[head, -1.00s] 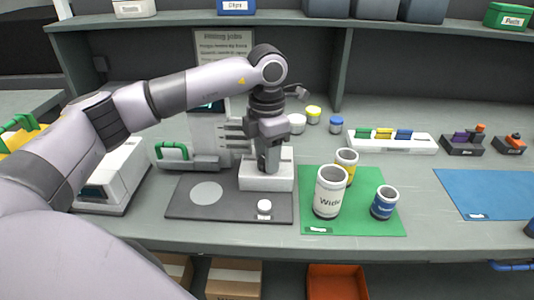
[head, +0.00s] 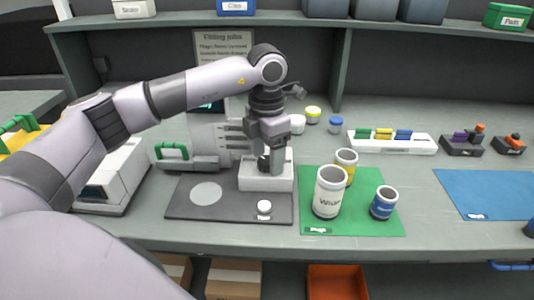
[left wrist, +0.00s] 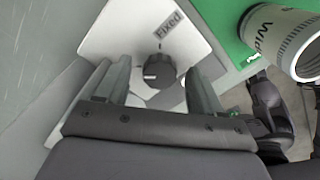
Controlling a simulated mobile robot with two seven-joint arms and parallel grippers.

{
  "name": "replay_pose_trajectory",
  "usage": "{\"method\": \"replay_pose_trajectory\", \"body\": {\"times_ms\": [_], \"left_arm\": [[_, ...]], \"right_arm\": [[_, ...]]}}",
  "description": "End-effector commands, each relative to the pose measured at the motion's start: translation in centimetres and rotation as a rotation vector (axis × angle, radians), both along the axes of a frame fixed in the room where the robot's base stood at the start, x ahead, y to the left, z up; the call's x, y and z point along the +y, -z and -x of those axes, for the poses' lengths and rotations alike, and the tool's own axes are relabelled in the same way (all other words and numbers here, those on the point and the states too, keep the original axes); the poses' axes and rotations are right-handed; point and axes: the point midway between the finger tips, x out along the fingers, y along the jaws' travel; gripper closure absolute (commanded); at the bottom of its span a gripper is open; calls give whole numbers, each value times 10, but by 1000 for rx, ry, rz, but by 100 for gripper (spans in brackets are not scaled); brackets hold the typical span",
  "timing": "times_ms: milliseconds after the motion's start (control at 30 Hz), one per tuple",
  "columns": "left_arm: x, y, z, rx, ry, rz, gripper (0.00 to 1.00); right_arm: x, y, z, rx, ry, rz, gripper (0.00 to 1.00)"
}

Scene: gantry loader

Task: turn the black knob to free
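The black knob (left wrist: 160,72) sits on the white block (left wrist: 110,38), which stands on the bench in the head view (head: 258,184). A label reading "Fixed" (left wrist: 170,25) lies beside the knob. A short white mark on the knob points left in the left wrist view, away from that label. My left gripper (left wrist: 158,68) is open and points down over the block. Its fingers stand on either side of the knob with gaps between. In the head view the gripper (head: 271,160) partly hides the knob.
A dark grey mat (head: 235,207) with a small white-topped jar (head: 264,207) lies in front. A green mat (head: 385,222) at right holds the white "Wide" cup (head: 330,192), a yellow cup (head: 346,160) and a blue cup (head: 384,202). A grey machine (head: 207,145) stands behind left.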

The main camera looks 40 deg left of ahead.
Motion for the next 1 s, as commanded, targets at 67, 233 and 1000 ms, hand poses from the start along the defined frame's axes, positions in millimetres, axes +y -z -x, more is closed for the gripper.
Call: {"method": "replay_pose_trajectory", "body": {"times_ms": [67, 233, 1000], "left_arm": [[0, 1, 0, 2, 1, -1, 33], [0, -8, 0, 0, 1, 0, 33], [0, -71, 0, 1, 1, 0, 33]], "right_arm": [[0, 0, 0, 0, 0, 0, 57], [0, 1, 0, 0, 0, 0, 57], [0, 3, 0, 0, 0, 0, 57]]}}
